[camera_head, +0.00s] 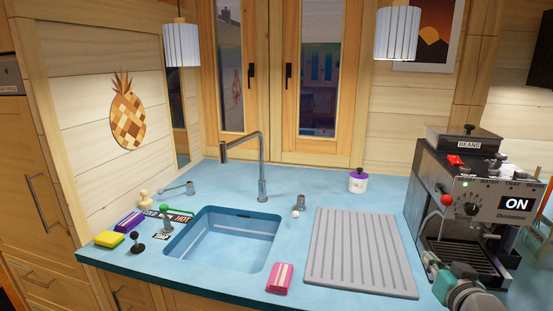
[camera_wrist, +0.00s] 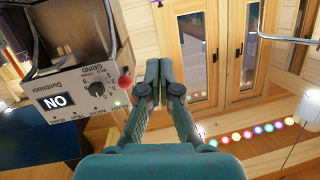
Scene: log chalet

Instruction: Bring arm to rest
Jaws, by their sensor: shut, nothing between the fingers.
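My gripper (camera_wrist: 159,72) is shut and empty in the wrist view, its two dark fingertips together. The wrist view is turned over, with the coffee machine (camera_wrist: 65,75) appearing upside down to the left of the fingers and no contact visible. In the head view, teal and grey parts of my arm show at the lower right, in front of the coffee machine (camera_head: 478,200). The fingertips cannot be made out clearly there.
Two lamps hang above. Windows stand behind.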

